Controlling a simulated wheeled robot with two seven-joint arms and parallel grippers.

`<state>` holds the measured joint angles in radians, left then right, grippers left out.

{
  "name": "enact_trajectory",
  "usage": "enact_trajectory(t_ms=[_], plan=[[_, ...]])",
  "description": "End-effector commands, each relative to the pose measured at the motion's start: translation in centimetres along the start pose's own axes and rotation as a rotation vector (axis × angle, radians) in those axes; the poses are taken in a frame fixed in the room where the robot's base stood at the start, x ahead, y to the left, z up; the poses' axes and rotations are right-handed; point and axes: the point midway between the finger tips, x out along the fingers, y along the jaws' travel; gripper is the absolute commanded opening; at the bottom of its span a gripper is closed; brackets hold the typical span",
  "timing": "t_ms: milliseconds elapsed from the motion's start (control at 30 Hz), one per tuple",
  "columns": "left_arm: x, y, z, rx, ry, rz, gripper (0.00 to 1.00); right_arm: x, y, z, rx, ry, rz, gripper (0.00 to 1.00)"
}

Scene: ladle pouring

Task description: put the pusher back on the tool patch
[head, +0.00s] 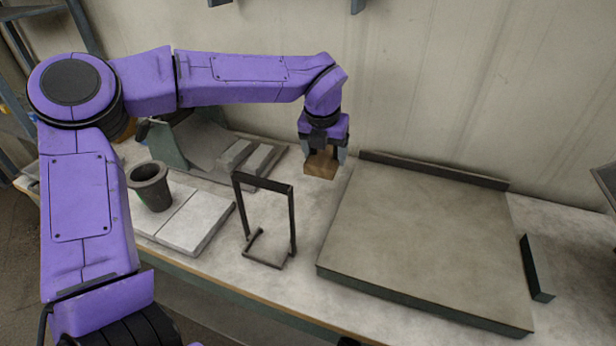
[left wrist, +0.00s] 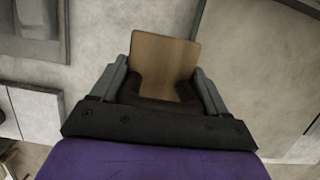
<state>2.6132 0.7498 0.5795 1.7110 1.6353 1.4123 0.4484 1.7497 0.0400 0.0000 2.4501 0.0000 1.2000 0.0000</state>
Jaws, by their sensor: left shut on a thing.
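My left gripper (head: 322,150) is shut on the pusher (head: 320,164), a brown wooden block, and holds it near the back of the bench. The pusher's wooden face (left wrist: 165,55) also shows between the fingers in the left wrist view. In the head view it appears between the dark tray with light blocks and the large grey slab. I cannot tell for sure which surface is the tool patch, nor whether the pusher touches the bench. My right gripper is not in view.
The large raised slab (head: 420,235) fills the right of the bench, with a dark upright bar (head: 537,268) at its right. A thin black frame (head: 264,215) stands centre front. A dark cup (head: 150,186) stands on pale tiles (head: 195,222). Light blocks (head: 236,156) lie at the back left.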

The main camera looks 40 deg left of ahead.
Motion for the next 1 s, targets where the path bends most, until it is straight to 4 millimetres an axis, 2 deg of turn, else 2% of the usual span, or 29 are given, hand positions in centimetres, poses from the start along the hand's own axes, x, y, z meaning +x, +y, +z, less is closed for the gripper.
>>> enact_trajectory(t_ms=[33, 100, 200, 300, 500, 600, 700, 1000], plan=[[0.5, 0.9, 1.1, -0.004, 0.005, 0.001, 0.4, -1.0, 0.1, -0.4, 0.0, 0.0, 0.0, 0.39], [1.8, 2.1, 2.6, -0.005, 0.004, 0.001, 0.4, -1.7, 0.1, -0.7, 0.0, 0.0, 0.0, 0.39], [4.5, 3.5, 3.7, -0.002, 0.005, 0.002, 0.4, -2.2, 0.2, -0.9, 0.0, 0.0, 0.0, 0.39], [6.9, 4.5, 4.4, -0.002, 0.004, 0.002, 0.4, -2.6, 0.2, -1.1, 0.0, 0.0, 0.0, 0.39], [9.5, 5.6, 5.2, -0.003, 0.002, 0.003, 0.4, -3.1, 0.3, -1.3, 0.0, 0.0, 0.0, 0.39], [11.3, 5.6, 4.8, 0.001, 0.003, 0.002, 0.4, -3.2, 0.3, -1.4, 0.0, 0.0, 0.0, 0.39], [12.4, 5.6, 4.5, -0.001, 0.001, 0.001, 0.4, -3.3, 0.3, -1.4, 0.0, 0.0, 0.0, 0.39], [12.8, 5.6, 4.4, -0.001, 0.0, 0.0, 0.4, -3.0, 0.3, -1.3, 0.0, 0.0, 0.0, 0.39]])
